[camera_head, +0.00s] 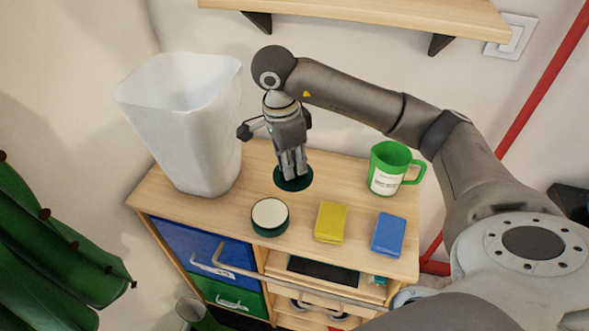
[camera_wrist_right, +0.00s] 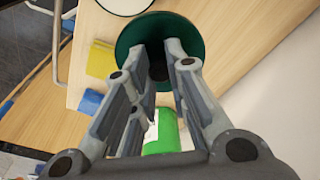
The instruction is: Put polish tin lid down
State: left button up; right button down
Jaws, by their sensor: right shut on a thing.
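The polish tin lid (camera_head: 292,187), a dark green disc, is under my right gripper (camera_head: 294,175) at the middle of the wooden cabinet top. The gripper points down and is shut on the lid. The lid also shows in the right wrist view (camera_wrist_right: 150,27), with a dark part between the fingers. I cannot tell whether it touches the wood or hangs just above it. The polish tin (camera_head: 270,214), round with a pale top and dark green side, stands in front and slightly left of the lid, apart from it. My left gripper is not in view.
A tall white bin (camera_head: 185,130) stands left on the cabinet top (camera_head: 240,187). A yellow block (camera_head: 331,221) and a blue block (camera_head: 388,234) lie front right. A green mug (camera_head: 388,168) stands back right. Bare wood lies between lid and mug. A shelf (camera_head: 370,18) is above.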

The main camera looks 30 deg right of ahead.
jog(key=w+d+f, duration=0.2)
jog(key=shift+w+d+f+p, duration=0.1)
jog(key=shift+w+f+p, duration=0.2)
jog(key=shift+w+p, duration=0.1)
jog(key=f, duration=0.1)
jog(key=w+d+f, duration=0.1)
jog(key=w+f, duration=0.1)
jog(key=shift+w+d+f+p, duration=0.2)
jog(key=shift+d+f+p, duration=0.1)
jog(key=shift+p, duration=0.05)
jog(key=shift+w+d+f, duration=0.2)
jog(key=shift+f, duration=0.2)
notch_tip(320, 180, down, 2)
jog(key=shift+f+p, duration=0.1)
jog(key=shift+p, duration=0.75)
jog(key=shift+f, duration=0.3)
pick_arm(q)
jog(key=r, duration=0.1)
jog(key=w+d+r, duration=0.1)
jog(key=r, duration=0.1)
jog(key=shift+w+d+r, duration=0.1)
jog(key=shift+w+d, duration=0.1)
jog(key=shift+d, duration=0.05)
pick_arm(e)
jog(key=shift+f, duration=0.1)
